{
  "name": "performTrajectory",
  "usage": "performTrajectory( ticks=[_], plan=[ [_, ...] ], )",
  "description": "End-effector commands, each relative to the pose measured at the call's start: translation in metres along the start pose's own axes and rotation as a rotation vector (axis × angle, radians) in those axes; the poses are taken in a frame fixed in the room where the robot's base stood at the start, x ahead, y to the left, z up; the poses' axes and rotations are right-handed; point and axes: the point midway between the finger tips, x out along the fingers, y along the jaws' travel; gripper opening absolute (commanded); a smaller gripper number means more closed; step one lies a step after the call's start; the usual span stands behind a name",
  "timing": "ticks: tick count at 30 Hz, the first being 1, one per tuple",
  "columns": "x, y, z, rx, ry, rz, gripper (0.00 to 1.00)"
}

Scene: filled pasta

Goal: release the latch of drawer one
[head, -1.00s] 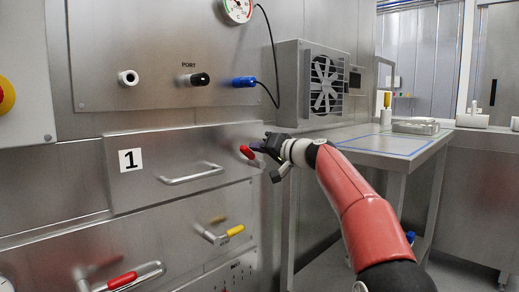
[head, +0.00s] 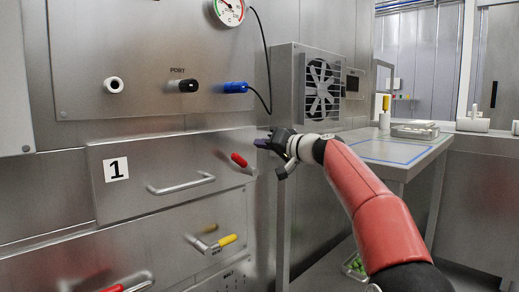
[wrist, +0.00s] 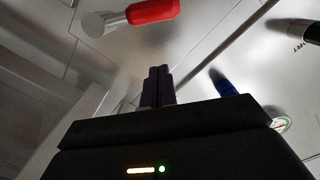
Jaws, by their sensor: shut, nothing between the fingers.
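Drawer one (head: 130,199) is a steel front with a "1" label, and it looks closed. Its bar handle (head: 180,186) sits low on the front. The latch has a red grip (head: 239,160) at the drawer's right end; the red grip also shows at the top of the wrist view (wrist: 152,11), with its pale round pivot (wrist: 94,24) beside it. My gripper (head: 262,143) is just right of the latch in the head view, apart from it. In the wrist view my gripper (wrist: 158,72) has its fingers together and empty, below the red grip.
Below are a yellow-gripped latch (head: 228,240) and another red grip (head: 112,288). Above are a black port plug (head: 188,86) and a blue plug (head: 236,87) with a cable. A fan box (head: 290,95) and a steel table (head: 395,150) stand to the right.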

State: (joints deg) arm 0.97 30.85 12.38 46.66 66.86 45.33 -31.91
Motion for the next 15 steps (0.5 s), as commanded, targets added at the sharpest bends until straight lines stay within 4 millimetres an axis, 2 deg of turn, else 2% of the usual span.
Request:
performTrajectory(
  ticks=[9, 15],
  plan=[
    [-0.058, 0.002, 0.003, -0.002, 0.004, 0.001, 0.0],
    [-0.082, 0.001, 0.002, -0.001, 0.001, -0.001, 0.0]
  ],
)
